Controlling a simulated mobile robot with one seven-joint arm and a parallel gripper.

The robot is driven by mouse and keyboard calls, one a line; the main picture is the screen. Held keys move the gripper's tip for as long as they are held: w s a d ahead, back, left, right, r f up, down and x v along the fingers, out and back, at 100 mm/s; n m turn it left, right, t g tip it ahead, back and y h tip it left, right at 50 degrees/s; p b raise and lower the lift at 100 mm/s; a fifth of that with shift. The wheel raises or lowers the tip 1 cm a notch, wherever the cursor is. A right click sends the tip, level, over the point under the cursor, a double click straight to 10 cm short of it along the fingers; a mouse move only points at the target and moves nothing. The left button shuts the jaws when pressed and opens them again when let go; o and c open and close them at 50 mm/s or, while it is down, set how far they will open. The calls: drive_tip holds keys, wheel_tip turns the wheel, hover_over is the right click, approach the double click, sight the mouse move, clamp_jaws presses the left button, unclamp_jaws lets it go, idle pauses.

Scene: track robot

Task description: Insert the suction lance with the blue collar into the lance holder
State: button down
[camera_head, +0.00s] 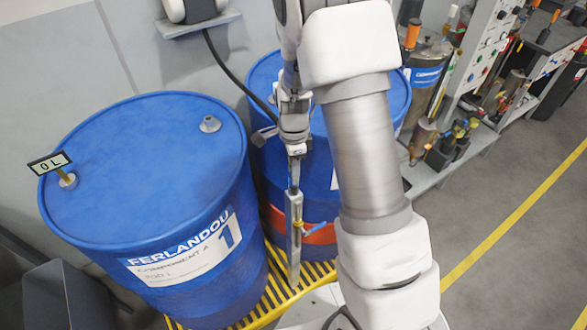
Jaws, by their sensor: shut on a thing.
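My gripper (296,150) points down in front of the right blue drum and is shut on a slim, upright metal lance (294,185). Some blue shows on the lance just below the jaws, but I cannot tell if it is the collar. The lance runs down to a grey upright tube (294,262) with a small blue lever, in front of that drum. This tube may be the lance holder; I cannot tell whether the lance is inside it or in front of it. My arm hides part of the right drum and the area right of the lance.
The left drum (140,190), labelled Ferlandou 1, has an "0 L" gauge (50,163) and a bung (209,124). The right drum (268,172) stands close behind my gripper. A black hose (228,70) hangs from a wall unit. Yellow grating (277,302) lies below; open floor (520,245) is at right.

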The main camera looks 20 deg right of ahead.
drive_tip(key=shift+f+b, duration=0.45)
drive_tip(key=shift+f, duration=0.25)
drive_tip(key=shift+c, duration=2.3)
unclamp_jaws()
drive_tip(key=shift+r, duration=0.1)
wheel_tip(320, 180, up, 17)
drive_tip(key=shift+r, duration=0.15)
